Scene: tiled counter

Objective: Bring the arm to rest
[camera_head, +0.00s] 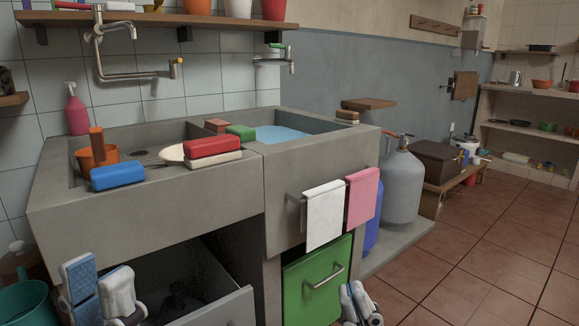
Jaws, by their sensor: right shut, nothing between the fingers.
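My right gripper (358,296) shows at the bottom edge, right of centre. Its two pale fingers are together with nothing between them, in front of the green drawer front (318,281). My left gripper (102,285) shows at the bottom left, in front of the open space under the sink. A blue and white block-like part (80,283) stands upright beside its pale rounded part. I cannot tell whether that is an object in the gripper or part of it. The rest of both arms is out of view.
The concrete sink (190,203) stands close in front, with sponges on its rim. A drawer (215,308) below it juts out at the left. White (324,215) and pink (362,197) towels hang on the front rail. Tiled floor (470,260) is clear at right.

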